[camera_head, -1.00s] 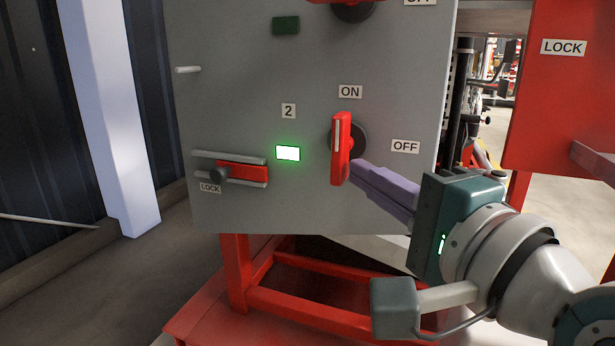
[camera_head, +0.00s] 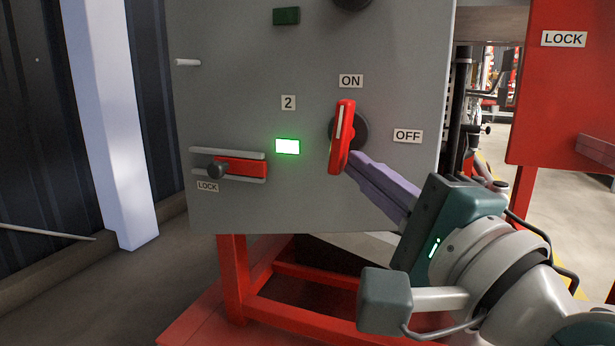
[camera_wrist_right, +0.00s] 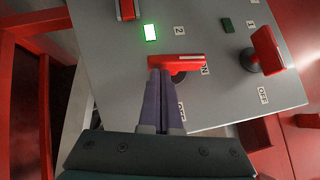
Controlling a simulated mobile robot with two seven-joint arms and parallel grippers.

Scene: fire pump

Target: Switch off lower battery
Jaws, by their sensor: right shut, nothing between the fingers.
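The lower battery switch is a red handle (camera_head: 341,137) on a dark round hub, beside the label 2. It stands nearly upright, its top towards ON and tilted slightly right. The light (camera_head: 287,146) left of it glows green-white. My right gripper (camera_head: 352,166) is shut and empty, its purple fingertips at the right side of the handle's lower end. In the right wrist view the fingertips (camera_wrist_right: 161,74) meet the red handle (camera_wrist_right: 176,62) near one end; I cannot tell whether they touch. My left gripper is not in view.
A red sliding lock (camera_head: 240,166) sits on the lower left of the grey panel (camera_head: 250,210). The upper switch (camera_wrist_right: 265,50), with an unlit indicator (camera_wrist_right: 227,25), shows in the wrist view. A red cabinet (camera_head: 560,100) stands at right.

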